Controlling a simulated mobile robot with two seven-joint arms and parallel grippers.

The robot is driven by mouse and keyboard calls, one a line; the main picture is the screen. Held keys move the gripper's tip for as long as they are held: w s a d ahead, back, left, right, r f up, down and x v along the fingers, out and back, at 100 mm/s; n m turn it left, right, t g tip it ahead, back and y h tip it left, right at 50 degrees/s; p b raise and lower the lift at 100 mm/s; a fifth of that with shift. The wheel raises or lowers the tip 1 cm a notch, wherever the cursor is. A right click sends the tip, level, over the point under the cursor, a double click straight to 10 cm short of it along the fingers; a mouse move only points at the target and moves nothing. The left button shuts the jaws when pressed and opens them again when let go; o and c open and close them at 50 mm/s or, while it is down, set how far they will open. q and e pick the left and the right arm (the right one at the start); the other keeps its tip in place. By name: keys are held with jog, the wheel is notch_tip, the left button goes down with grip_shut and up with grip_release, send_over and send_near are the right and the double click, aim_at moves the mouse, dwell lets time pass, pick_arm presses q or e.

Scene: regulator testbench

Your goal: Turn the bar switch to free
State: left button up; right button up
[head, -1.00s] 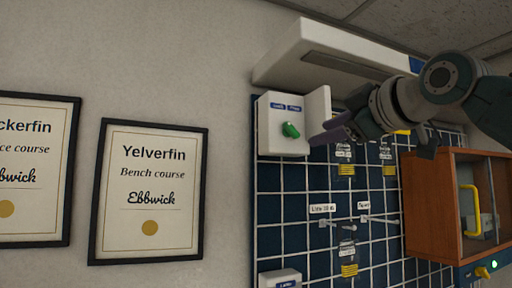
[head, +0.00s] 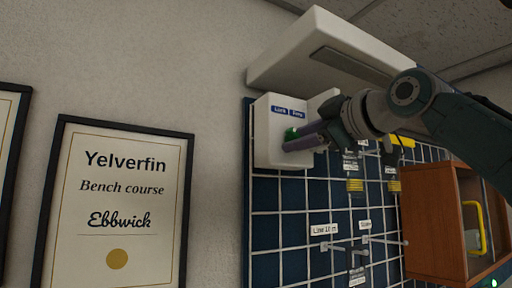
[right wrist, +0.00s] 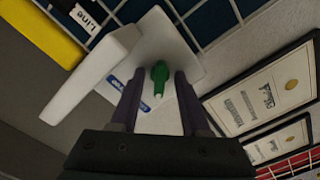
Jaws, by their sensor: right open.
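The bar switch (head: 291,134) is a green knob on the front of a white box (head: 265,140) high on the wall panel. Two blue labels (head: 289,111) sit above it, the left one reading Lock and the right one apparently Free. My right gripper (head: 304,139) is at the switch, its purple fingers hiding part of it in the head view. In the right wrist view the green knob (right wrist: 160,74) lies between the two open fingers, with a visible gap on each side. My left gripper is not in view.
A white plate stands out from the box's right side, close to my right gripper. A long white hood (head: 340,55) juts out above. A brown wooden cabinet (head: 432,225) stands at the right. Hooks and labels are on the blue gridded panel (head: 285,235) below.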

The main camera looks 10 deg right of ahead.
jog(key=shift+s, duration=0.1)
jog(key=shift+c, duration=0.3)
grip_shut()
jog(key=shift+m, duration=0.4)
jog(key=shift+m+b, duration=1.35)
jog(key=shift+m, duration=7.25)
